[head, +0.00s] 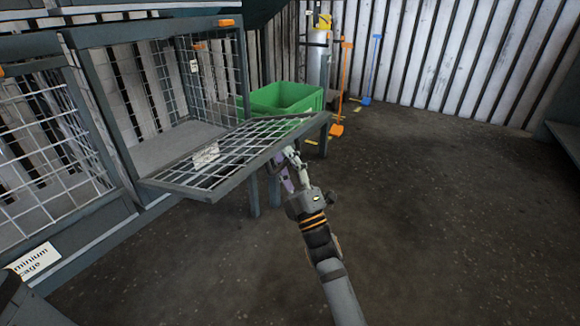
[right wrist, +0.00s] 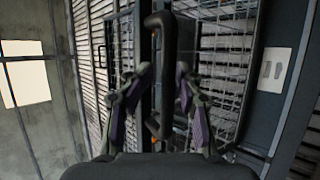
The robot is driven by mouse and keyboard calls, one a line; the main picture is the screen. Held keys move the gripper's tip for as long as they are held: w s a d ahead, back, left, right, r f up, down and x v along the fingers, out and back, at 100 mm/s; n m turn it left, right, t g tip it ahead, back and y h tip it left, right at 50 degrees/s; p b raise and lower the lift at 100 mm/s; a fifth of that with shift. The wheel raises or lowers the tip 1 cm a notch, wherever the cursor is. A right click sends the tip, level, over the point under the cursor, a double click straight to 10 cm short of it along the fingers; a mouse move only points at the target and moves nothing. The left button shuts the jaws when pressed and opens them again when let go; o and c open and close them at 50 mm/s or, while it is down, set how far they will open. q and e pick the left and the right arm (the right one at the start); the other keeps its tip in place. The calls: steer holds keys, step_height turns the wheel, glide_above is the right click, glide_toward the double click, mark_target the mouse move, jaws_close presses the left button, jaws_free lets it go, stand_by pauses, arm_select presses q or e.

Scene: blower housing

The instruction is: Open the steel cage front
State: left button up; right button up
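The steel cage (head: 165,150) stands at the left with its mesh front (head: 225,165) swung down, sticking out nearly level toward the right. A pale label (head: 206,156) on the mesh is too small to read. My right gripper (head: 289,165) is at the front's outer edge, partly hidden there. In the right wrist view, a black handle (right wrist: 159,75) stands between the fingers of my right gripper (right wrist: 163,72). The fingers are spread, with a visible gap beside the handle; firm contact does not show. My left gripper is not in view.
A second mesh-fronted cage (head: 50,150) on the left has a sign reading "minium cage" (head: 35,260). A green bin (head: 285,98) stands behind the lowered front. The floor (head: 440,220) at right is clear.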

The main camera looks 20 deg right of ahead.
steer(key=v, duration=1.1)
steer(key=shift+s+f, duration=0.2)
steer(key=shift+s, duration=0.15)
